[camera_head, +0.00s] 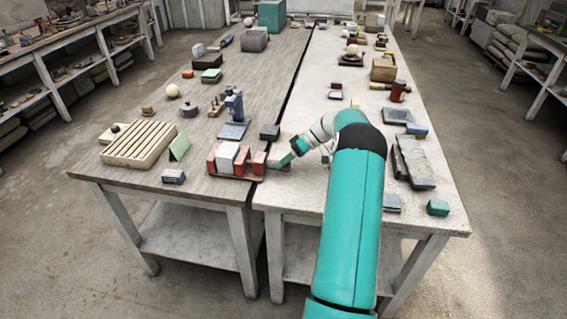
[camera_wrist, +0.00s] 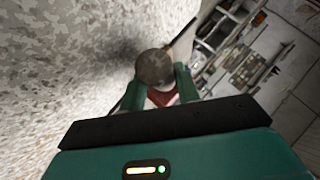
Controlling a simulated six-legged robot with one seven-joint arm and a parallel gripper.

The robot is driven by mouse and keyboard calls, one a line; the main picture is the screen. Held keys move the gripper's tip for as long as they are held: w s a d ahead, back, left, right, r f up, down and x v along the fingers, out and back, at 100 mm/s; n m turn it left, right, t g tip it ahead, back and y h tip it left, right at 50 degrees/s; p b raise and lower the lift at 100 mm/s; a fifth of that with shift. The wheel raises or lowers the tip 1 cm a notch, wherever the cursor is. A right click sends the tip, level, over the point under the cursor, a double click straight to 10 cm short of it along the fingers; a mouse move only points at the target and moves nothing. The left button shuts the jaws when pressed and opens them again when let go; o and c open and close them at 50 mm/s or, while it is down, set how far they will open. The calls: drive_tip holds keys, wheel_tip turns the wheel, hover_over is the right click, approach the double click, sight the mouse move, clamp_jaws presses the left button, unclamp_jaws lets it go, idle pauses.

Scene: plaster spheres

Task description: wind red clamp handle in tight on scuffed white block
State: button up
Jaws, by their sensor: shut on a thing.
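The red clamp (camera_head: 243,162) stands on a thin board near the front of the left table. The scuffed white block (camera_head: 227,157) sits upright between its red parts; I cannot tell whether the clamp presses tight on it. My gripper (camera_head: 281,163) reaches in from the right at the clamp's right end. In the wrist view my gripper (camera_wrist: 158,78) has its green fingers closed on either side of a round, dull brown-grey end of the clamp handle (camera_wrist: 154,66). A thin dark bar runs slantwise behind it. Red and white patches show between the fingers, partly hidden.
A dark gap separates the two tables.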

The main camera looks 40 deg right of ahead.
drive_tip(key=m+y, duration=0.1)
drive_tip(key=y, duration=0.1)
drive_tip(key=m+g+y, duration=0.1)
drive_tip(key=shift+w+d+f+m+y, duration=0.1)
drive_tip(key=shift+d+f+m+y, duration=0.1)
drive_tip(key=shift+f+m+y, duration=0.15)
drive_tip(key=shift+r, duration=0.1)
idle(0.4)
drive_tip(key=o, duration=1)
drive_tip(key=shift+r, duration=0.1)
